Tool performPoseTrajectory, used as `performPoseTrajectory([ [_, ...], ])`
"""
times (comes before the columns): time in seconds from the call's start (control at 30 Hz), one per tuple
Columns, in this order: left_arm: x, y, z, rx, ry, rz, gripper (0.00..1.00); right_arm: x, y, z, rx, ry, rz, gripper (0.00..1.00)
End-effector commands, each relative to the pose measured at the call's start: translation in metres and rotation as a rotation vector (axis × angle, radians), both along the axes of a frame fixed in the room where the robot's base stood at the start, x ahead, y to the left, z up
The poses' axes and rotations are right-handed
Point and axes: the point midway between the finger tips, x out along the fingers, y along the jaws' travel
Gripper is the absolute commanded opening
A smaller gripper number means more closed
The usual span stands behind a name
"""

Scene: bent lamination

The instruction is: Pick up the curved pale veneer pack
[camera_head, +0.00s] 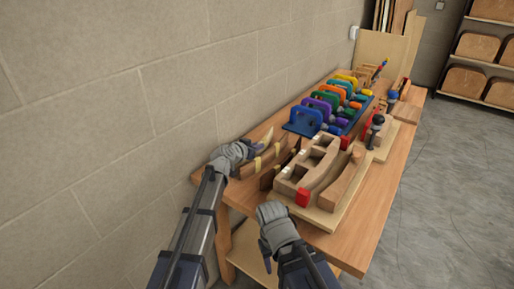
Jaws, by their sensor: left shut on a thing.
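The curved pale veneer pack (265,138) shows as a short pale strip beside the wall, at the near left end of the bench. My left gripper (244,149) is shut on it at its near end, and the gripper hides part of the pack. My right gripper (272,222) is in front of the bench's near edge, apart from the pack. Its fingers are too small and turned away to tell whether they are open.
Brown curved packs with yellow tape (262,162) stand just beside my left gripper. A wooden form with red ends (318,168) lies to the right on a pale board. Several coloured clamps (306,120) stand farther back on the bench (371,213). The wall is close on the left.

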Motion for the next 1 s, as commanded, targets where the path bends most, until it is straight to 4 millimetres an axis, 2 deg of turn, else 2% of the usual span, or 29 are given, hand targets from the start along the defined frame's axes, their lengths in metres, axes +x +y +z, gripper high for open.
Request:
performPoseTrajectory([
  [0.27, 0.0, 0.0, 0.029, 0.0, 0.0, 0.0, 0.0, 0.0, 0.0, 0.029, 0.0, 0.0, 0.0, 0.5],
  [0.7, 0.0, 0.0, 0.093, 0.0, 0.0, 0.0, 0.0, 0.0, 0.0, 0.093, 0.0, 0.0, -0.001, 0.5],
  [1.0, 0.0, 0.0, 0.098, 0.0, 0.0, 0.0, 0.0, 0.0, 0.0, 0.098, 0.0, 0.0, -0.001, 0.5],
])
